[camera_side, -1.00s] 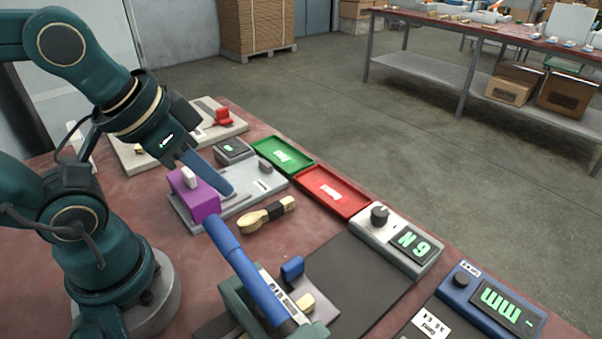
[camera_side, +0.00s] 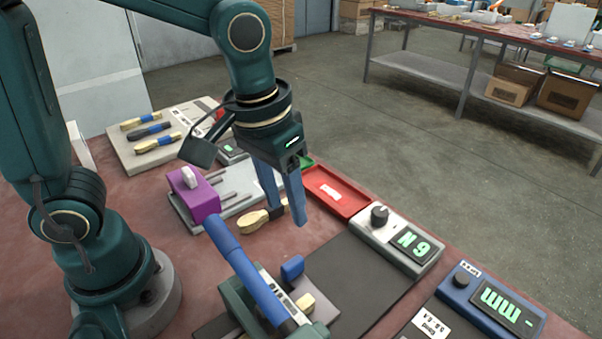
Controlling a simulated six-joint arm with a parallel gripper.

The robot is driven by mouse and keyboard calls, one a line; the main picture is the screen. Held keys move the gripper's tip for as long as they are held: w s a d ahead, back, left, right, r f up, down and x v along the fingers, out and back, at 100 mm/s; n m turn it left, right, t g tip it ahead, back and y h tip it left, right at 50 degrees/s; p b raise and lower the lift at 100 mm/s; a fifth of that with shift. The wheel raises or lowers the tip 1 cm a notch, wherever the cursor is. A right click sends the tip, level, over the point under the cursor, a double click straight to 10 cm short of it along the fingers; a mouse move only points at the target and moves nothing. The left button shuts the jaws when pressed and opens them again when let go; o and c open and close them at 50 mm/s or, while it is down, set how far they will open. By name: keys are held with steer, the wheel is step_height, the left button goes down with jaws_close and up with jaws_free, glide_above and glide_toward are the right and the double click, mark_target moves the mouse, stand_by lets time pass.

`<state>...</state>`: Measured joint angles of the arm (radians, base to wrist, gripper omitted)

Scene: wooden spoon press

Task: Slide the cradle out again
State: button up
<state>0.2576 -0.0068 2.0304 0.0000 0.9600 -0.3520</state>
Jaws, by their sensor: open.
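The press (camera_side: 243,300) has a green body and a long blue lever (camera_side: 240,262) tilted up to the left. A small block with a blue knob (camera_side: 292,268) shows at the press, with a pale wooden end (camera_side: 305,302) beside it; I take this to be the cradle, though the press partly hides it. My gripper (camera_side: 287,212) is open, its two blue fingers pointing down, behind the press in the picture. A wooden piece with a dark band (camera_side: 253,222) lies by the fingers, its right end partly hidden by them. I cannot tell whether they touch it.
A purple block (camera_side: 198,199) on a grey plate stands left of the gripper. A red tray (camera_side: 345,205) and a grey box with a dial (camera_side: 379,215) are to the right. A dark mat (camera_side: 358,270) lies clear. A pale board (camera_side: 125,152) holds several handled pieces.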

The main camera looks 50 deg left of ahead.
mark_target(293, 262)
steer(key=shift+m+g, duration=0.4)
steer(key=shift+g, duration=0.4)
steer(key=d+f, duration=0.1)
steer(key=f, duration=0.1)
steer(key=d+f, duration=0.1)
steer(key=shift+s+d+f, duration=0.1)
steer(key=shift+s+f, duration=0.1)
steer(key=shift+f, duration=0.15)
steer(key=shift+s+d+f, duration=0.1)
steer(key=shift+s+f, duration=0.05)
steer(key=shift+f, duration=2.6)
jaws_close()
